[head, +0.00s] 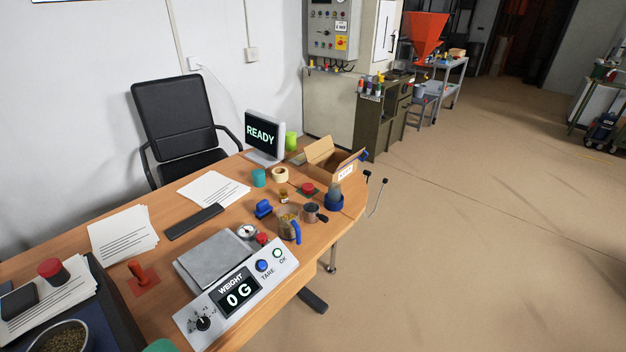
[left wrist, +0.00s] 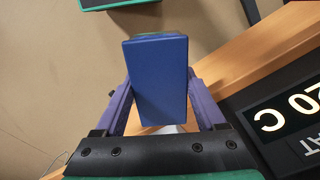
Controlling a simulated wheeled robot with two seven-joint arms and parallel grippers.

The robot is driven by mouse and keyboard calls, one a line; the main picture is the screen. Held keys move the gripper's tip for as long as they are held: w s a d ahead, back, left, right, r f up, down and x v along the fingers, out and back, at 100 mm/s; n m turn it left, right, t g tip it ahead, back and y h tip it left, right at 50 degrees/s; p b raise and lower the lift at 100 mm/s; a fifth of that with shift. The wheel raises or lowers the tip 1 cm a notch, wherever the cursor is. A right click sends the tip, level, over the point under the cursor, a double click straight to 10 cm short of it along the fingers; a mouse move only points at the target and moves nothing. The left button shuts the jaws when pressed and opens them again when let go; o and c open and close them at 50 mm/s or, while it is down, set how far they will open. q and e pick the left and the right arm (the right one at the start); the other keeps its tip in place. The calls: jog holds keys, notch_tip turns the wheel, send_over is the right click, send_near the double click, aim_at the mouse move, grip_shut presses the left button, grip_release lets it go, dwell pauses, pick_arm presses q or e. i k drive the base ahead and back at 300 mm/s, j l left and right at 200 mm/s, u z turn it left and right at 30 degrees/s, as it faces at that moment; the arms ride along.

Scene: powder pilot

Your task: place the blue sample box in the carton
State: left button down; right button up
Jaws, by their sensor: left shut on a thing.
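The blue sample box (left wrist: 158,85) is between the two fingers of my left gripper (left wrist: 160,100) in the left wrist view. The gripper is shut on it, with the fingers against its sides. Brown floor and a strip of wooden table edge show behind the box. Neither the held box nor the left gripper's fingers show in the head view. The open cardboard carton (head: 328,163) stands at the far right end of the desk in the head view, flaps spread, with a white label on its front. Its inside is mostly hidden. My right gripper is not in view.
A scale (head: 238,278) reading 0 G is at the desk's front. A mug (head: 288,221), red button (head: 307,189), tape roll (head: 280,174) and blue-based cup (head: 334,198) crowd the area before the carton. A monitor (head: 265,137) reads READY. A dark display (left wrist: 290,115) is beside the held box.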

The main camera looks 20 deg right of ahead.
aim_at(333, 167)
jog(key=i+l, duration=0.2)
jog(key=l, duration=0.25)
jog(key=i+l+u, duration=0.15)
jog(key=l, duration=0.35)
jog(key=i+l, duration=0.15)
jog(key=l, duration=0.3)
jog(key=i+l+u, duration=0.15)
jog(key=l, duration=0.35)
jog(key=i+l, duration=0.15)
jog(key=l, duration=0.35)
jog(key=i+l+u, duration=0.1)
jog(key=l, duration=0.4)
jog(key=i+l+u, duration=0.1)
jog(key=l, duration=0.4)
